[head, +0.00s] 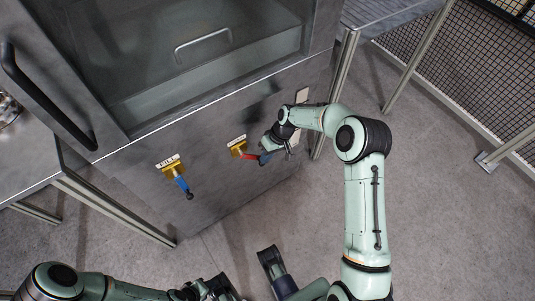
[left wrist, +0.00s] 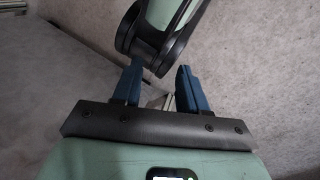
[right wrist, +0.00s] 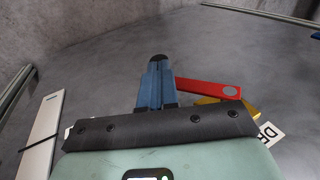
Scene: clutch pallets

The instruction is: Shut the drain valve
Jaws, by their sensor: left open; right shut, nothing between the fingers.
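The drain valve is a brass valve body (head: 238,148) with a red lever (head: 250,157) on the front of the grey cabinet, under a white label. The lever points right and slightly down from the brass in the head view. My right gripper (head: 265,159) is shut and empty at the lever's free end. In the right wrist view the red lever (right wrist: 212,88) lies beside the blue fingers (right wrist: 157,62), its near end partly hidden behind them; I cannot tell if they touch. My left gripper (left wrist: 157,72) is open and empty, low near the floor, away from the valve.
A second brass valve with a blue lever (head: 183,185) and a FILL label (head: 168,161) is to the left. Pale plates (head: 301,96) are on the cabinet beside my right wrist. A side table (head: 30,165) stands left, a mesh fence (head: 470,70) right. The floor in front is open.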

